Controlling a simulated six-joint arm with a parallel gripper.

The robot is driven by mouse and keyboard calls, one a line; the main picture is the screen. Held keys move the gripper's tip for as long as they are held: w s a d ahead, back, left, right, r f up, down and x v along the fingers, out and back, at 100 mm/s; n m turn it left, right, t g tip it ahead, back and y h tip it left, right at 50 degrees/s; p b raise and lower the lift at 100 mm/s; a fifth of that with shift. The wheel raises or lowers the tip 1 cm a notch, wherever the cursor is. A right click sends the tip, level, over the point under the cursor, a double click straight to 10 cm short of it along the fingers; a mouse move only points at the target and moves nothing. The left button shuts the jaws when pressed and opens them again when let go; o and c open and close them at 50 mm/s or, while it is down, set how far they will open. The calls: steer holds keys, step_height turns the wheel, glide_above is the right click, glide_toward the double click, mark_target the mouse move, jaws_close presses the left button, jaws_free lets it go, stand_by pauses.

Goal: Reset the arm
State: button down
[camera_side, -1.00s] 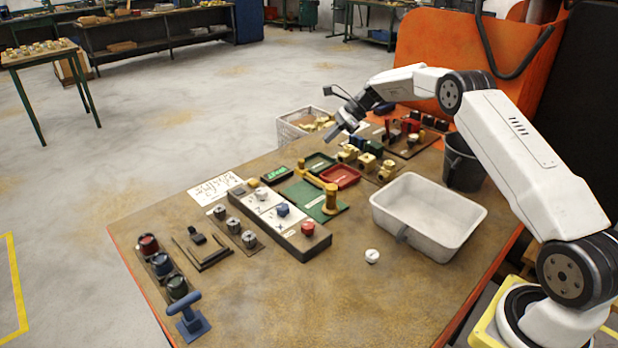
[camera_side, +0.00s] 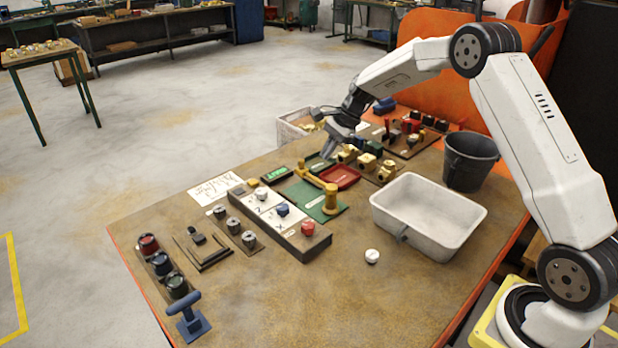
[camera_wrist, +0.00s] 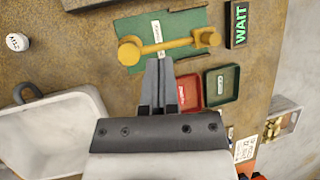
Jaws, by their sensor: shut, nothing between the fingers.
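My gripper (camera_side: 329,147) is at the far side of the table in the side view, fingers pointing down and to the left above the area behind the red tray. In the wrist view my gripper (camera_wrist: 159,62) has its two fingers together with nothing between them. A brass piece (camera_wrist: 165,47) with a long bar and round ends lies on a green plate (camera_wrist: 150,20) beyond the fingertips. The same brass piece (camera_side: 331,198) shows in the side view, apart from my gripper.
A red tray (camera_side: 340,177) and a green tray (camera_wrist: 222,84) sit close to my gripper. A white bin (camera_side: 428,215), a dark bucket (camera_side: 470,162) and a control strip with buttons (camera_side: 290,232) stand on the table. A display (camera_wrist: 239,24) reads WAIT.

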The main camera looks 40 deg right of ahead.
steer(key=s+a+n+h, duration=0.1)
steer(key=s+a+n, duration=0.2)
steer(key=s+n, duration=0.3)
steer(key=s+a+f+n+h, duration=0.1)
steer(key=s+a+n, duration=0.3)
steer(key=s, duration=0.8)
steer(key=s+a+n+h, duration=0.2)
steer(key=s+a+n, duration=0.2)
steer(key=s+n, duration=0.4)
steer(key=shift+s+f+h, duration=0.15)
steer(key=shift+s+h, duration=0.25)
steer(key=shift+s, duration=0.45)
